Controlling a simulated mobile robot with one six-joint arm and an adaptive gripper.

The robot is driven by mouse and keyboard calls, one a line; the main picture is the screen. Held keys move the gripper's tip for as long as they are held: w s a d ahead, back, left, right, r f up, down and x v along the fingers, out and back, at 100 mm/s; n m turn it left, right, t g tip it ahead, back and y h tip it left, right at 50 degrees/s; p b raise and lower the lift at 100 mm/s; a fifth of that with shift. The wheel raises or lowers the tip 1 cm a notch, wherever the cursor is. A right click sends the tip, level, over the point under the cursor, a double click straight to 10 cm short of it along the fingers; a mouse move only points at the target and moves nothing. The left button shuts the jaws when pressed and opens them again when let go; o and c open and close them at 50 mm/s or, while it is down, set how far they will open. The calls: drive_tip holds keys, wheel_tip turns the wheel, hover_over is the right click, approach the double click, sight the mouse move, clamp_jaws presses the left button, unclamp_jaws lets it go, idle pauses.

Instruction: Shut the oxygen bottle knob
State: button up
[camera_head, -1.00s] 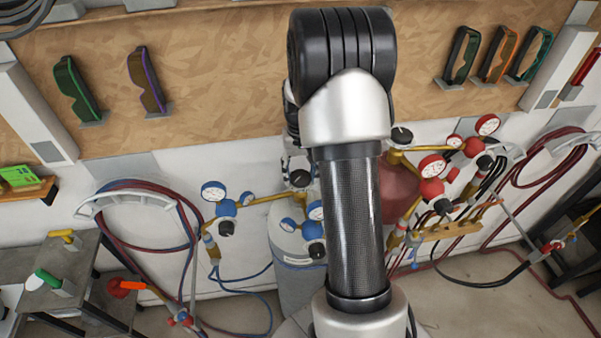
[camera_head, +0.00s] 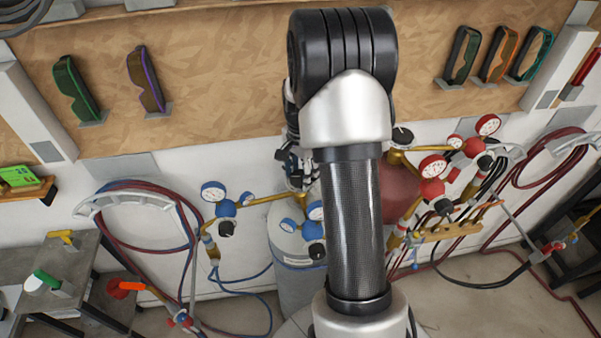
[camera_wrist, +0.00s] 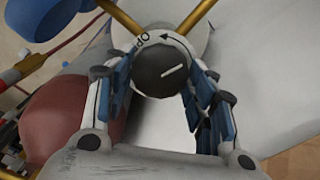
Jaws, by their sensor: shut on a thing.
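The oxygen bottle (camera_head: 299,285) is a grey cylinder with blue-bodied gauges, standing left of my forearm in the head view. Its knob (camera_wrist: 160,72) is round and dark grey with a white line on top. A white ring (camera_wrist: 190,42) around it carries the letters "OP" and a black arrow. My gripper (camera_wrist: 165,82) has one blue-padded finger on each side of the knob and is shut on it. In the head view my gripper (camera_head: 297,170) is at the bottle's top, beside my forearm, and the knob is hidden there.
A red bottle (camera_head: 398,190) with red gauges (camera_head: 432,180) stands close on the right, partly behind my forearm. A blue gauge (camera_head: 213,191) on a brass pipe sticks out left. Hoses hang on both sides, with a workbench (camera_head: 65,275) at lower left.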

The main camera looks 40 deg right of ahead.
drive_tip(key=m, duration=0.4)
drive_tip(key=shift+m, duration=0.3)
drive_tip(key=m, duration=0.3)
drive_tip(key=shift+m, duration=0.4)
drive_tip(key=m, duration=0.3)
drive_tip(key=shift+m, duration=2.2)
drive_tip(key=o, duration=1.1)
drive_tip(key=shift+c, duration=0.2)
drive_tip(key=shift+r, duration=0.1)
